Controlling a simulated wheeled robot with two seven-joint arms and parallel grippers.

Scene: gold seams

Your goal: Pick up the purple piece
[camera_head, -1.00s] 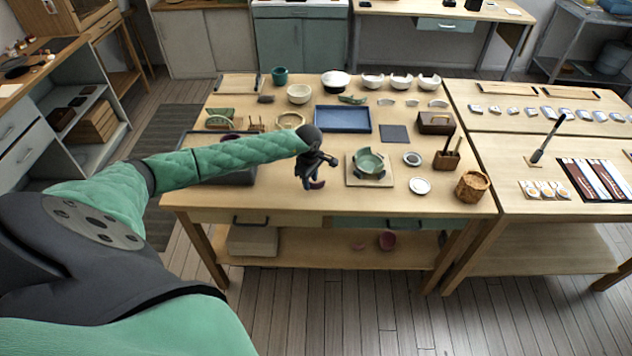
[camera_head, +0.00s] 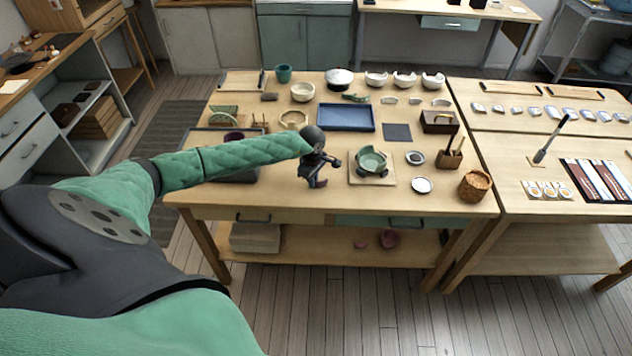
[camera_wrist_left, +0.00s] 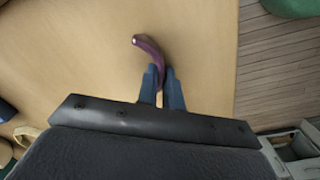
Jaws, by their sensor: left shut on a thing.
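The purple piece (camera_wrist_left: 151,46) is a curved, shiny, narrow shard. In the left wrist view it sticks out beyond the fingertips, over the bare wood of the table (camera_wrist_left: 85,60). My left gripper (camera_wrist_left: 163,78) is shut on it, with one blue-grey finger on each side; the fingers hide its near end. In the head view my left gripper (camera_head: 319,184) is low over the front of the table, left of the green bowl. The piece is hardly visible there, and I cannot tell whether it touches the tabletop. My right gripper is not in view.
A green bowl (camera_head: 371,160) on a board stands right of the gripper. A dark tray (camera_head: 240,176) lies beneath my left forearm. A blue tray (camera_head: 346,118) is behind. A white dish (camera_head: 421,185) and a woven basket (camera_head: 474,185) stand further right. The table's front edge is close.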

